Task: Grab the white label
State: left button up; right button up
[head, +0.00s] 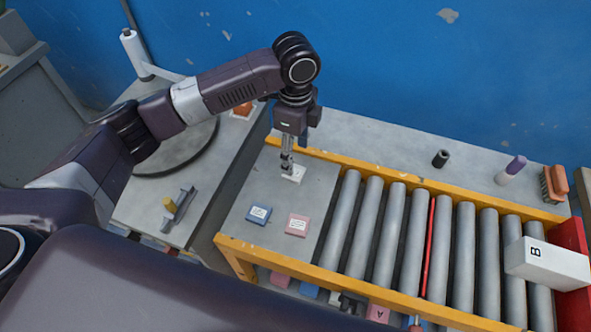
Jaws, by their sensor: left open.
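The white label (296,174) lies on the grey plate at the left end of the roller conveyor, near the plate's back. My left gripper (288,172) points down right over it, and its fingers hide part of the label. The gripper is open; whether the fingers touch the label I cannot tell. A blue label (259,214) and a pink label (298,224) lie nearer the front of the same plate, apart from the gripper. My right gripper does not show.
A grey table (150,205) stands left.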

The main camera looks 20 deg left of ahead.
aim_at(294, 174)
pick_arm(q)
jog(key=f, duration=0.3)
jog(key=f+p, duration=0.1)
jog(key=f, duration=0.2)
jog(key=shift+a+f, duration=0.2)
jog(key=shift+f, duration=0.1)
jog(key=c, duration=1.2)
jog(key=shift+o, duration=0.2)
jog(key=shift+r, duration=0.1)
